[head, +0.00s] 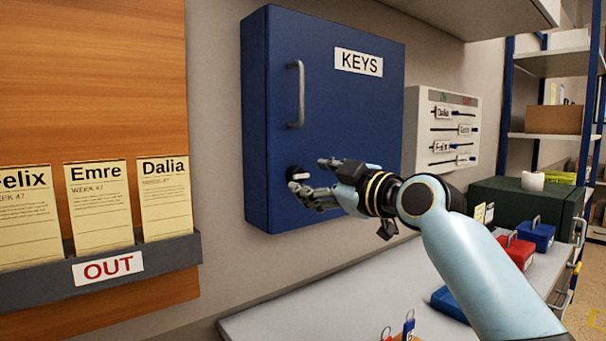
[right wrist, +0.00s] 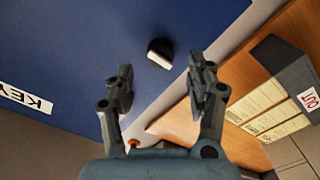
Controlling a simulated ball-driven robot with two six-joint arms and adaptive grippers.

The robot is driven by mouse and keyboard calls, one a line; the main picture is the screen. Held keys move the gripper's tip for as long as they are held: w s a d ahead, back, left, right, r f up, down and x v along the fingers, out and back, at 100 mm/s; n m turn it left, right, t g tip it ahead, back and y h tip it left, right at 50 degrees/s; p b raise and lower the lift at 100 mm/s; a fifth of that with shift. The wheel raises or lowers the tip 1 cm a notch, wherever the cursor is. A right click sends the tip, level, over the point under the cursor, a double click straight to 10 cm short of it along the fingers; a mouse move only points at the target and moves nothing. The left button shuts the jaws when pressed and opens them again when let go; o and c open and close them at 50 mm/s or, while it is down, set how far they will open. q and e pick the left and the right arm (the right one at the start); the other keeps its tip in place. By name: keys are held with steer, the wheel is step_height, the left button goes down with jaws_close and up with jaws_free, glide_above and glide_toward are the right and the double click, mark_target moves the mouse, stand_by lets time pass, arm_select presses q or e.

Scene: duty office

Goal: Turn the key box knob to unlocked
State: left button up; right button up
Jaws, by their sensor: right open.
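The blue key box (head: 345,110) hangs on the wall with a KEYS label and a grey vertical handle (head: 296,94). Its knob (head: 297,173), black with a pale bar, sits on the door's lower left, below the handle. In the right wrist view the knob (right wrist: 160,52) shows just beyond and between the fingertips. My right gripper (head: 312,178) is open in front of the knob, its fingers apart. It also shows open in the right wrist view (right wrist: 162,85), with nothing between the fingers. I cannot tell whether a finger touches the knob. My left gripper is not in view.
A wooden board with an OUT tray (head: 150,262) and name cards is left of the box. A slider panel (head: 445,128) is on the right. Below is a grey counter (head: 290,312) with padlocks (head: 536,236) and a dark green case (head: 520,203).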

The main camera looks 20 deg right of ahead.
mark_target(302, 177)
steer(key=shift+x, duration=1.95)
steer(key=c, duration=1.1)
